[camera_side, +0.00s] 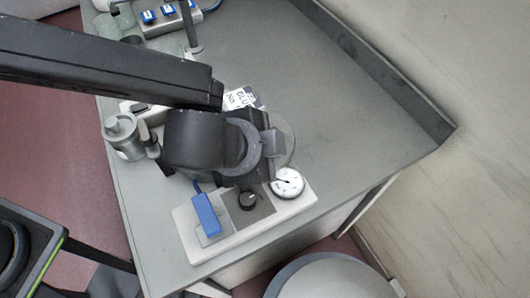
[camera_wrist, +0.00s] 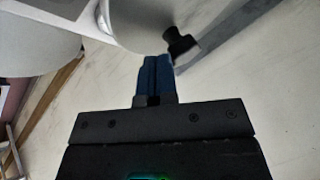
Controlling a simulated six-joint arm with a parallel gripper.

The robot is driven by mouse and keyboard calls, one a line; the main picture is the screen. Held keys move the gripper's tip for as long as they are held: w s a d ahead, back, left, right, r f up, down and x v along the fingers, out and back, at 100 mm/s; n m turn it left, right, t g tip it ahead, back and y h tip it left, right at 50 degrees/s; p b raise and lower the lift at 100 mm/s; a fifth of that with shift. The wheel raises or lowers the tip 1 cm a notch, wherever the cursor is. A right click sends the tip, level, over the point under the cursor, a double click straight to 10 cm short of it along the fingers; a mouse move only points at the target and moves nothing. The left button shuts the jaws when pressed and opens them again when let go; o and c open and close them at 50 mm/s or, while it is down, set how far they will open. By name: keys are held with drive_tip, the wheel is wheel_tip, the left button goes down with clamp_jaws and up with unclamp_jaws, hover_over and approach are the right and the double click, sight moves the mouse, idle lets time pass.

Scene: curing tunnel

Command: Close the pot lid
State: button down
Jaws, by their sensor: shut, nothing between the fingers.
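In the wrist view the blue fingers of my gripper (camera_wrist: 155,70) are pressed together with nothing between them. A black knob (camera_wrist: 180,42) is just beyond them to the right. It is beside a pale rounded piece (camera_wrist: 140,22), which may be the pot lid; I cannot tell for sure. In the side view my wrist covers the middle of the bench and hides the fingertips. Part of a pale, see-through round edge (camera_side: 286,143) shows behind my wrist; it may be the lid too. The pot itself cannot be made out clearly.
A white control box with a blue switch (camera_side: 206,215), black knob (camera_side: 249,200) and white dial (camera_side: 287,183) stands near the front of the grey bench (camera_side: 330,120). A grey metal cylinder (camera_side: 124,137) is at left. A raised rim (camera_side: 385,75) bounds the right; the bench's right half is clear.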

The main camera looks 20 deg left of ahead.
drive_tip(key=w+n+y, duration=0.1)
drive_tip(key=n, duration=0.1)
drive_tip(key=w+a+n+y, duration=0.1)
drive_tip(key=w+n, duration=0.1)
drive_tip(key=shift+w+a+n+t+y, duration=0.15)
drive_tip(key=shift+w+n+t+y, duration=0.15)
drive_tip(key=shift+t+y, duration=0.1)
drive_tip(key=w+a+n+y, duration=0.1)
drive_tip(key=n, duration=0.1)
drive_tip(key=w+a+n+y, duration=0.1)
drive_tip(key=n+y, duration=0.1)
drive_tip(key=shift+w+a+n, duration=0.3)
drive_tip(key=a+n+y, duration=0.1)
drive_tip(key=w+a+n+g+y, duration=0.1)
drive_tip(key=n, duration=0.1)
drive_tip(key=shift+w+a+n+g, duration=0.15)
drive_tip(key=shift+a+n+g, duration=0.15)
drive_tip(key=shift+w+a+n+g+y, duration=0.15)
drive_tip(key=shift+a+n+g+y, duration=0.35)
drive_tip(key=shift+a+n, duration=0.6)
drive_tip(key=shift+a+n+g+y, duration=0.4)
drive_tip(key=shift+a+n+g, duration=0.3)
drive_tip(key=shift+n, duration=0.5)
drive_tip(key=shift+a, duration=0.15)
